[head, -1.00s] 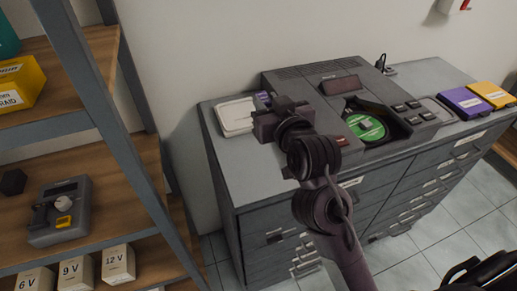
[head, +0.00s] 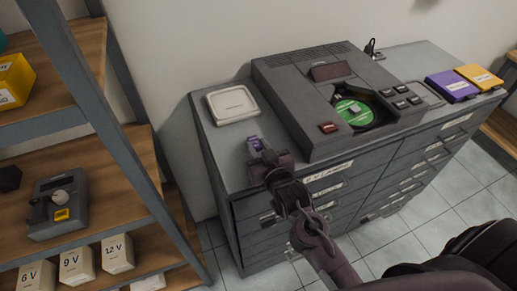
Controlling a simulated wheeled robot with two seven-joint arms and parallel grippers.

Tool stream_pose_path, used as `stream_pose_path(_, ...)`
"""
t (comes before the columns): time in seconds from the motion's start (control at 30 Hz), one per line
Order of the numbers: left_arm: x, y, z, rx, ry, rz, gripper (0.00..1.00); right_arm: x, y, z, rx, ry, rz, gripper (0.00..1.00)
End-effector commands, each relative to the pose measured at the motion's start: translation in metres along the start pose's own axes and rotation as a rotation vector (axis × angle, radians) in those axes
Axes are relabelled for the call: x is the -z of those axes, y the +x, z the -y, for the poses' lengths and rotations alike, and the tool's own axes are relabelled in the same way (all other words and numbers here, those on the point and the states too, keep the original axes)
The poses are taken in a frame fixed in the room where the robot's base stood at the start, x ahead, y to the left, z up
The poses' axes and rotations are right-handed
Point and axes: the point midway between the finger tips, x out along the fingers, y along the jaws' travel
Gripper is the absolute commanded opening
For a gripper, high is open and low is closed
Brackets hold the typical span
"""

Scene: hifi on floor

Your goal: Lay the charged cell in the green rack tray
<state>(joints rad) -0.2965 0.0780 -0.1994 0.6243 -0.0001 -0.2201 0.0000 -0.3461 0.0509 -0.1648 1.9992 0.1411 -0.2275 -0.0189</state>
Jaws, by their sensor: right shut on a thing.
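My right gripper (head: 268,163) is shut on a small purple block (head: 255,144), perhaps the cell, at the front left of the grey cabinet top (head: 214,139). The fingers hide part of the block, and I cannot tell whether it touches the cabinet top. I see no green rack tray; only a sliver of a teal thing (head: 2,43) shows at the left edge, on the upper shelf. My left gripper is not in view.
A dark disc player (head: 290,92) with a green disc (head: 350,114) stands right of the gripper. A white case (head: 232,104) lies behind it. Purple (head: 453,86) and yellow (head: 479,76) cases lie far right. The shelf (head: 118,145) at left holds a grey device (head: 58,207) and several voltage-marked boxes.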

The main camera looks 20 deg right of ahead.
Motion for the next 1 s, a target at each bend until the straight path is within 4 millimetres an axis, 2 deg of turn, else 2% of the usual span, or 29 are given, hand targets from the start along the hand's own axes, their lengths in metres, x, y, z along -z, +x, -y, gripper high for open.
stream_pose_path(0.13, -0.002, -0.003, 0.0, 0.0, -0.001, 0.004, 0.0, -0.013, 0.002, 0.0, 0.0, 0.0, 0.0, 0.0)
stream_pose_path(0.47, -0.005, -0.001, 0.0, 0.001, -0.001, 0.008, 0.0, -0.016, 0.002, 0.0, 0.0, 0.0, -0.001, 0.0)
stream_pose_path(0.5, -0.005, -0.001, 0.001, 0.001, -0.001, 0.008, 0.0, -0.017, 0.002, 0.0, 0.0, 0.0, -0.001, 0.26)
stream_pose_path(0.67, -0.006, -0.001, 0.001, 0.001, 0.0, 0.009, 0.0, -0.016, 0.002, 0.0, 0.0, 0.0, -0.001, 0.47)
stream_pose_path(1.0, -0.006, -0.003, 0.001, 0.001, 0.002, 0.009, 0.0, -0.011, 0.002, 0.0, 0.0, 0.0, -0.002, 0.47)
